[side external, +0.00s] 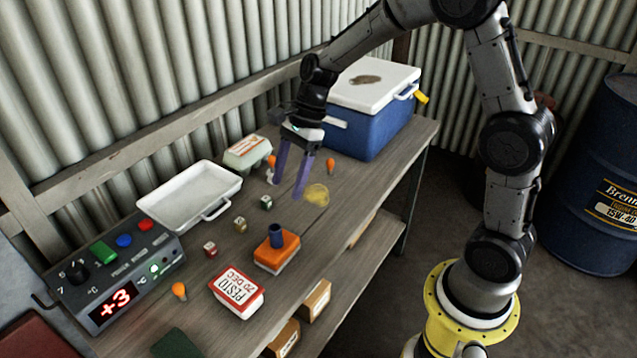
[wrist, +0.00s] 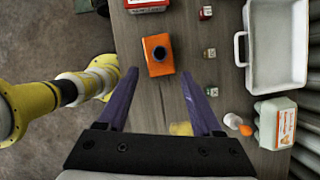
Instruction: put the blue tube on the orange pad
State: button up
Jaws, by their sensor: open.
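The blue tube (side external: 276,236) stands upright on the orange pad (side external: 277,255), which lies near the table's front edge in the side view. In the wrist view the tube (wrist: 159,53) shows as a dark round opening on the orange pad (wrist: 153,68). My gripper (side external: 288,192) is open and empty, with purple fingers, behind and to the right of the pad, apart from it, above the table. In the wrist view my gripper (wrist: 158,80) has its fingers wide apart, with the tube and pad ahead between them.
A white tray (side external: 216,207), several small dice, a pesto box (side external: 237,292) and orange bulbs lie around on the table. A control box (side external: 115,270) is at the left, an egg carton (side external: 247,152) behind, and a blue cooler (side external: 368,130) at the back right. A yellow patch (side external: 317,195) marks the tabletop.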

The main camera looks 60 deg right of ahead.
jog(key=s+d+r+n+t+h, duration=0.1)
jog(key=s+r+n, duration=0.4)
jog(key=s+n, duration=0.5)
jog(key=s+d+r+n+t+h, duration=0.1)
jog(key=s+r+n+t+h, duration=0.2)
jog(key=s+n, duration=0.7)
jog(key=s+r, duration=0.2)
jog(key=s, duration=0.1)
jog(key=shift+s+d+r+n+t, duration=0.2)
jog(key=shift+s+d+n+t, duration=0.05)
jog(key=shift+s+n+t, duration=0.05)
